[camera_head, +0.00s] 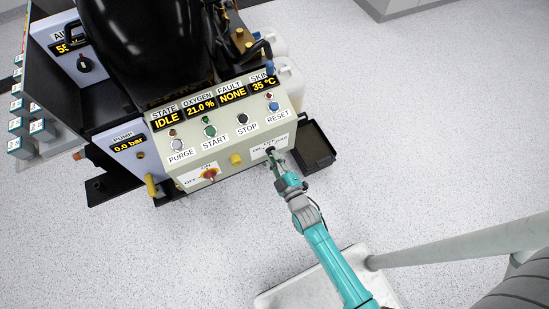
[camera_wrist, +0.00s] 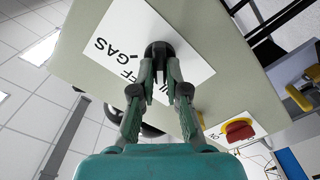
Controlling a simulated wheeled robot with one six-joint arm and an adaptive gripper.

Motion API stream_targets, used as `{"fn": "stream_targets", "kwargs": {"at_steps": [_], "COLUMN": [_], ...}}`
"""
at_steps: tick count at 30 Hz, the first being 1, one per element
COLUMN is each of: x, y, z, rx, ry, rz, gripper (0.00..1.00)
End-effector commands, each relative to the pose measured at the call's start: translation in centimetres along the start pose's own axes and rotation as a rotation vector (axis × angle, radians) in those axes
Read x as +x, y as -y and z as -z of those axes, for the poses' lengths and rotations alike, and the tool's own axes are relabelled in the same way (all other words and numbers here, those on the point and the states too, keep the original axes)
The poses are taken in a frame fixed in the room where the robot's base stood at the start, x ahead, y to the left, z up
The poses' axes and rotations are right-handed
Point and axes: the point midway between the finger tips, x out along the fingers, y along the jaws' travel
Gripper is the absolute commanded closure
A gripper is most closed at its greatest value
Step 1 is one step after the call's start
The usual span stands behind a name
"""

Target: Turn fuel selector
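The fuel selector is a small black knob (camera_head: 269,149) on a white label plate at the lower right of the cream control panel. In the wrist view the black knob (camera_wrist: 158,48) sits on its label, where "GAS" and part of "OFF" can be read upside down. My gripper (camera_head: 275,158) reaches the knob from the front right. In the wrist view its two green fingers (camera_wrist: 160,72) come close together with the knob between their tips. They look shut on it. The fingertips hide part of the knob and label.
On the panel (camera_head: 220,165) are a red and yellow OFF/ON switch (camera_head: 209,174), a yellow knob (camera_head: 236,159), and PURGE, START, STOP and RESET buttons below displays reading IDLE, 21.0 %, NONE and 35 °C. A black tray (camera_head: 314,148) lies right of the panel.

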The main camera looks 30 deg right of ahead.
Motion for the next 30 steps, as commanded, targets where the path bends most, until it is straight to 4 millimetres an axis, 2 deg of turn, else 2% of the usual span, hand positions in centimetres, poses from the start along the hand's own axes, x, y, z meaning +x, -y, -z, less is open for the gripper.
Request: {"fn": "stream_targets", "kwargs": {"at_steps": [11,30], "x": [-0.01,-0.02], "y": [-0.01,-0.23], "z": [0.0,-0.09], "rx": [0.062,0.555], "ry": [0.0,0.0], "rz": [0.001,0.001], "gripper": [1.0,1.0]}}
